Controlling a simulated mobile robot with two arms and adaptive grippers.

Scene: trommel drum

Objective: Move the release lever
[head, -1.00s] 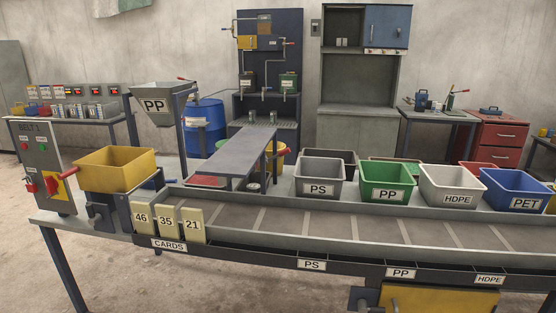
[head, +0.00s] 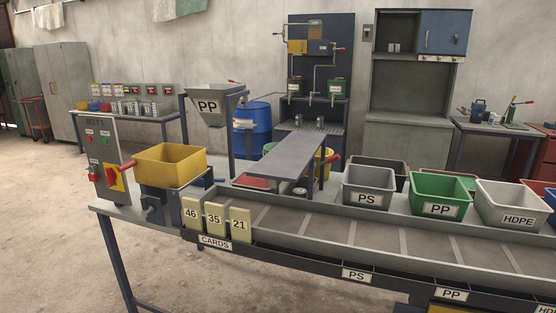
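No part is marked as the release lever, and several red handles show. One red handle (head: 120,171) is on the grey BELT 1 control box (head: 103,165) at the left. A small red-tipped handle (head: 233,81) is at the top of the PP hopper (head: 214,105). Another red handle (head: 330,159) is beside the grey bench top (head: 290,155). A red-tipped handle (head: 338,48) is on the dark blue back panel (head: 322,80). I cannot tell which is the release lever. Neither gripper is in view.
The sorting belt (head: 380,240) crosses the front, with cards 46, 35 and 21 (head: 215,219) at its left end. A yellow bin (head: 171,164) stands beside the control box. PS (head: 368,184), PP (head: 440,195) and HDPE bins stand behind the belt. The floor at left is clear.

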